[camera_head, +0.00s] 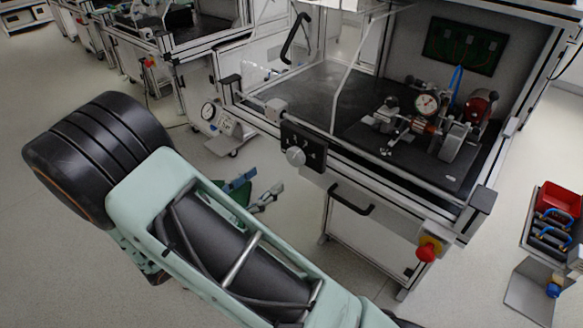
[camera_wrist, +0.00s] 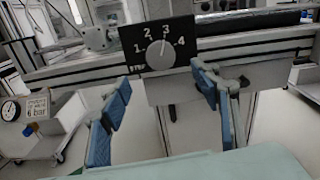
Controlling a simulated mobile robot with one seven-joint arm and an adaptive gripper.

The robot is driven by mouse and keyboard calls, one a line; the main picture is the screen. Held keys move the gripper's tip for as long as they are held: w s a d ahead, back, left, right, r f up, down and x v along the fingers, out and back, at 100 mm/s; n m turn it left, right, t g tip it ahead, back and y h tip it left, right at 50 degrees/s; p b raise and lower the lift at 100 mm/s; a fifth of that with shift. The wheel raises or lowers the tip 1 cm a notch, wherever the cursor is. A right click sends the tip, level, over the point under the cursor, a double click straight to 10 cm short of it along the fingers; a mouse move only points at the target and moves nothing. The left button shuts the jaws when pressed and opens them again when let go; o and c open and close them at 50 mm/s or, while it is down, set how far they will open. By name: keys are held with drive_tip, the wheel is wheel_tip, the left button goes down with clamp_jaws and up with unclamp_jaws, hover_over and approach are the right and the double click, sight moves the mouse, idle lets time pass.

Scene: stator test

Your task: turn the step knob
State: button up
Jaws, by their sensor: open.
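The step knob (camera_head: 295,156) is a round grey dial on a black panel (camera_head: 315,160) on the front rail of the test bench. In the wrist view the knob (camera_wrist: 160,55) sits below the printed numbers 1 to 4 on the panel (camera_wrist: 183,30). Its mark seems to point near 3, but it is small. My gripper (camera_head: 256,190) is open and empty, below and left of the knob in the head view. In the wrist view its blue-padded fingers (camera_wrist: 164,95) stand apart, with the knob above the gap between them. Nothing touches the knob.
A black door handle (camera_head: 352,200) and a red emergency button (camera_head: 426,253) are on the bench front, right of the knob. A gauge and fixture (camera_head: 427,105) stand on the bench top. A cart with a dial (camera_head: 209,112) is behind my gripper. The floor between is free.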

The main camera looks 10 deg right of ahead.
sight(293, 159)
drive_tip(key=x, duration=1)
drive_tip(key=shift+b, duration=0.4)
drive_tip(key=c, duration=1.2)
drive_tip(key=shift+o, duration=0.2)
drive_tip(key=shift+s, duration=0.1)
drive_tip(key=shift+m, duration=0.4)
drive_tip(key=m+b, duration=0.2)
drive_tip(key=m, duration=0.2)
drive_tip(key=shift+f+b, duration=0.15)
drive_tip(key=shift+b, duration=0.2)
drive_tip(key=shift+m+b, duration=1.15)
drive_tip(key=shift+m, duration=1.05)
